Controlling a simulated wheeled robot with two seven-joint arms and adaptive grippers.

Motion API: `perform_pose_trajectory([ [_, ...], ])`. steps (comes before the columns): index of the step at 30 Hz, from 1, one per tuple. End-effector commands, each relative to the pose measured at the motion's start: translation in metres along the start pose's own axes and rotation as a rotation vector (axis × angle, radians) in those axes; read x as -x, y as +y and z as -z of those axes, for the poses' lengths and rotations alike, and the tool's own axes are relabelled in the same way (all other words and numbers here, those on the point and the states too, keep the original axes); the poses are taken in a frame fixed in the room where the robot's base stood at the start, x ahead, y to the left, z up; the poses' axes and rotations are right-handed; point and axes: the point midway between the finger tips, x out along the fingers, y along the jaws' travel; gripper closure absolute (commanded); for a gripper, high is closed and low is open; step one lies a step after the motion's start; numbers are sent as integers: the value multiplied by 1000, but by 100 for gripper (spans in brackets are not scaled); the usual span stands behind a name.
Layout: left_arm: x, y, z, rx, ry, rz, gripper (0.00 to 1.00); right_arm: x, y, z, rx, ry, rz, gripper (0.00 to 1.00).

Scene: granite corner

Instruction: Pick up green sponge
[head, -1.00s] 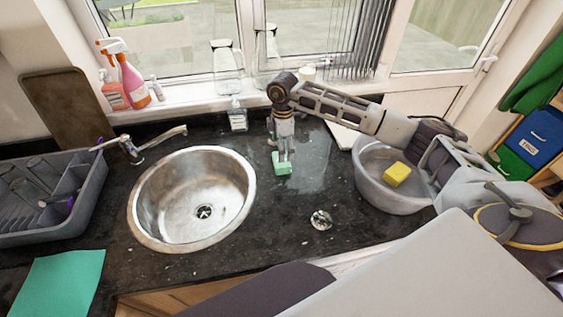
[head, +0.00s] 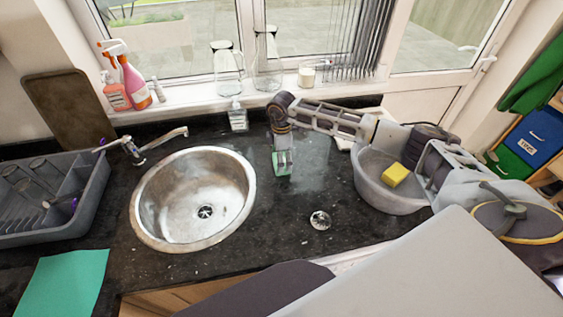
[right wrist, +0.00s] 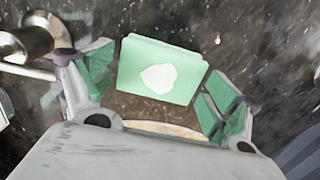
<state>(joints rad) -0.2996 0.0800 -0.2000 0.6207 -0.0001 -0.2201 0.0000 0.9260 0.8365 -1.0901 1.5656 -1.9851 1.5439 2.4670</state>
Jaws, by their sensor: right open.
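The green sponge (right wrist: 160,70) lies on the dark counter, pale green with a white heart-shaped patch in the right wrist view. In the head view the sponge (head: 274,166) is mostly hidden behind my right gripper (head: 283,163), with green showing at its edges. In the right wrist view my right gripper (right wrist: 160,90) is open, one finger on each side of the sponge with gaps at both sides. My left gripper is not in view.
The round metal sink (head: 140,220) is left of the sponge. A grey basin (head: 375,195) with a yellow sponge (head: 395,174) stands on the right, close under my right arm. A soap bottle (head: 238,118) stands behind. A clear knob-like object (head: 320,220) lies in front.

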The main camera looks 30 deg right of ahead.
Motion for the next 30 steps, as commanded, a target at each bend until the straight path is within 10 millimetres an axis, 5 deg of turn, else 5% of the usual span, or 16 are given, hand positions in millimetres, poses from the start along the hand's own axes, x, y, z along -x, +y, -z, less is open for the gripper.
perform_pose_trajectory([
  [17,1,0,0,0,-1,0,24,-8,0,0,0,1,-1,11],
  [24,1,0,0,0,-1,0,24,-8,0,0,0,1,-1,38],
  [30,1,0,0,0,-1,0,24,-8,0,0,0,1,-1,38],
])
